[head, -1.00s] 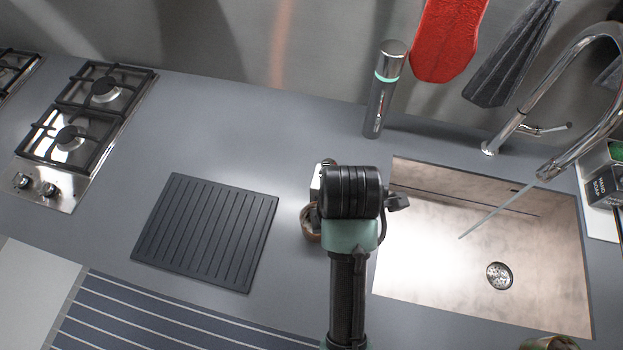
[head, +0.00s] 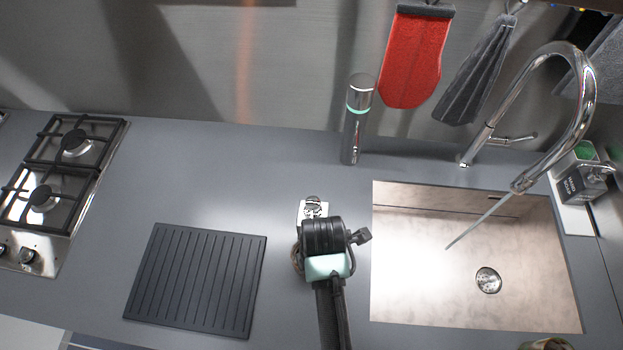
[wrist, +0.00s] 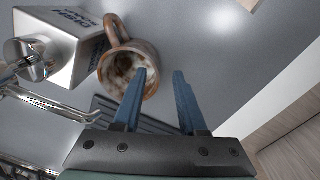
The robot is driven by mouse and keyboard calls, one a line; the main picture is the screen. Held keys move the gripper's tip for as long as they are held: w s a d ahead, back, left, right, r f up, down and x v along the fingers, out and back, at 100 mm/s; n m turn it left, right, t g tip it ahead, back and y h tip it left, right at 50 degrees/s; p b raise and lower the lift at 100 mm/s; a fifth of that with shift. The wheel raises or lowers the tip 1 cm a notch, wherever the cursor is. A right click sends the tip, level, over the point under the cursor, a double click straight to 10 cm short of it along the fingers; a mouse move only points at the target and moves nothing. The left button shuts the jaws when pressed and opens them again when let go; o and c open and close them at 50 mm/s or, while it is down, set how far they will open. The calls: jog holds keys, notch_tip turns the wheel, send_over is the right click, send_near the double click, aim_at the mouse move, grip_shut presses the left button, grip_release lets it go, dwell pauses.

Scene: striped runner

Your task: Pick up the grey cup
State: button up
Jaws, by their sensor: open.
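A round mug with a brown rim and handle and a mottled grey-brown inside (wrist: 122,72) is in the wrist view, left of centre. It is the only cup there, and its colour is more brown than plain grey. My gripper (wrist: 162,73) is open, with two blue fingers. The left finger overlaps the mug's right rim in the picture; I cannot tell whether it touches. The right finger is clear of it. In the head view only a brown sliver of the mug (head: 297,258) shows beside my arm, and my fingers are hidden beneath my wrist.
A white dish soap dispenser (wrist: 65,50) with a metal pump stands close beside the mug. In the head view the sink (head: 420,285) lies right and a dark ribbed mat (head: 195,280) left. A partly cut-off round object (head: 545,344) shows at the bottom edge.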

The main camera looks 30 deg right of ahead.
jog(key=shift+w+f, duration=0.15)
jog(key=shift+f, duration=0.7)
jog(key=shift+w+f, duration=0.1)
jog(key=shift+f, duration=0.75)
jog(key=shift+c, duration=0.3)
grip_shut()
